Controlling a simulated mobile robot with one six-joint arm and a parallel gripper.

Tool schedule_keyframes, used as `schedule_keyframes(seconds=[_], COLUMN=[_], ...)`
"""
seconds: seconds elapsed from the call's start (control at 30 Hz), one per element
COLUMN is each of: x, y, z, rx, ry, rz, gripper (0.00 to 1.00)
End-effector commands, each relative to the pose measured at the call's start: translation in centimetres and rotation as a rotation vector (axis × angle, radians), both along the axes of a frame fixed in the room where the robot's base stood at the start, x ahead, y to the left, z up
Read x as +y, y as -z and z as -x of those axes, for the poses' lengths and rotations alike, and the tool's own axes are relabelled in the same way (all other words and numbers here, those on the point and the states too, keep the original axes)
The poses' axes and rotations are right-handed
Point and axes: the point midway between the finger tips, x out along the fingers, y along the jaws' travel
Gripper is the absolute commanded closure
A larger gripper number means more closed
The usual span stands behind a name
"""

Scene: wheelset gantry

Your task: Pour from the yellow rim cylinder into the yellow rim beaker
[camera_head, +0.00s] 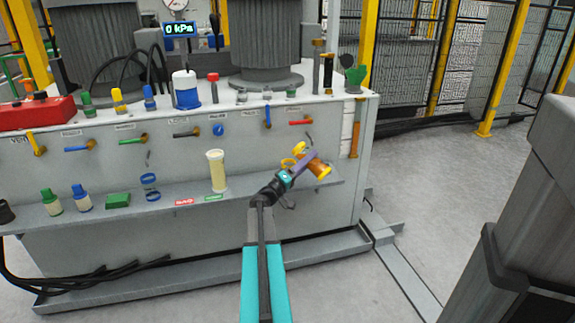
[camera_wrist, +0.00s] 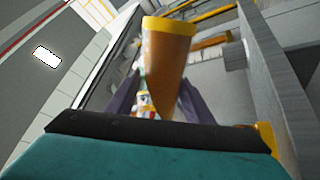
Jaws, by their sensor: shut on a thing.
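My gripper (camera_head: 308,161) has purple fingers and is shut on the yellow rim cylinder (camera_head: 317,165), which has amber contents. In the head view the cylinder is tilted in front of the cabinet, its yellow end at the lower right. Yellow rings of what looks like the yellow rim beaker (camera_head: 288,163) show just left of the fingers. The gripper partly hides them, and I cannot tell whether beaker and cylinder touch. No stream of liquid is visible.
A cream-filled cylinder (camera_head: 217,171) and a blue-ringed clear vessel (camera_head: 149,187) stand on the shelf (camera_head: 245,193) left of my gripper. Valve handles, including a red one (camera_head: 300,122), stick out from the cabinet front above. Open floor (camera_head: 440,190) lies to the right.

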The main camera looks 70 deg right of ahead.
Motion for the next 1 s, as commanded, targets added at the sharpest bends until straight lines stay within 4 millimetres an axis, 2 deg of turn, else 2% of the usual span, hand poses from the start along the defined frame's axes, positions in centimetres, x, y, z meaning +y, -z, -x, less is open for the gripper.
schedule_keyframes(seconds=[1.0], x=[0.0], y=[-0.18], z=[-0.04], rx=[0.061], ry=[0.0], rz=[-0.014], gripper=[0.85])
